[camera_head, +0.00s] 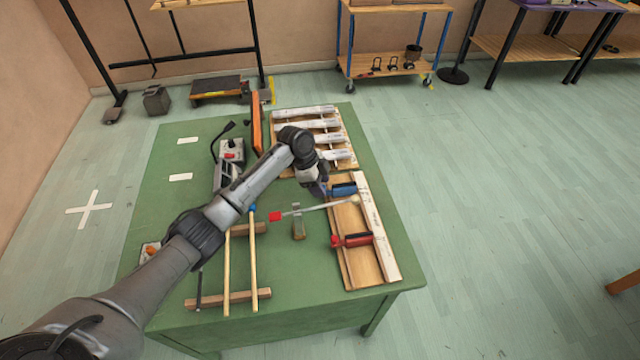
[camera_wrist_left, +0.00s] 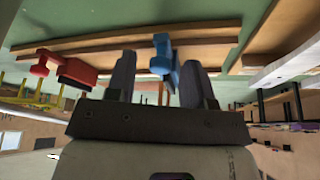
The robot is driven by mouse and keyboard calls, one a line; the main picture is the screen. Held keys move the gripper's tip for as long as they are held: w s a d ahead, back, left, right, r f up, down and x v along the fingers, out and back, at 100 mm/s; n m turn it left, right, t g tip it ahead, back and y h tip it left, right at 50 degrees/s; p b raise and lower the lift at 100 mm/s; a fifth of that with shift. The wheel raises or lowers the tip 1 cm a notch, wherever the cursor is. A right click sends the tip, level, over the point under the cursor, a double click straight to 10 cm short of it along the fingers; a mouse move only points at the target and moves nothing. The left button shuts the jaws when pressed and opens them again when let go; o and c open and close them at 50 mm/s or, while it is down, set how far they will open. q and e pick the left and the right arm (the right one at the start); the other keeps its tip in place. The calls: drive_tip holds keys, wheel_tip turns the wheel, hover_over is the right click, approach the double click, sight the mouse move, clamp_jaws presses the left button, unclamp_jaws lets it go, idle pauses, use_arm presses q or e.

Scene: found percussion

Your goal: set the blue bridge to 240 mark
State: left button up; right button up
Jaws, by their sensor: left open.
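The blue bridge (camera_head: 343,189) sits across the far part of a wooden box (camera_head: 346,275) with a pale strip (camera_head: 378,228) along its right side. The strip's marks are too small to read, so I cannot tell which is 240. My left gripper (camera_head: 322,187) is at the left end of the blue bridge. In the left wrist view its fingers are open, and the blue bridge (camera_wrist_left: 163,55) shows between them; I cannot tell whether they touch it. The red bridge (camera_head: 352,240) sits nearer on the same box. My right gripper is not in view.
A rack of several pale bars (camera_head: 310,112) lies beyond. Two sticks (camera_head: 253,265) rest on wooden supports at left.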

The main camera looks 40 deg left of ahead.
use_arm(q)
clamp_jaws()
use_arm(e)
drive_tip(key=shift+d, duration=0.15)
use_arm(q)
drive_tip(key=shift+d, duration=0.1)
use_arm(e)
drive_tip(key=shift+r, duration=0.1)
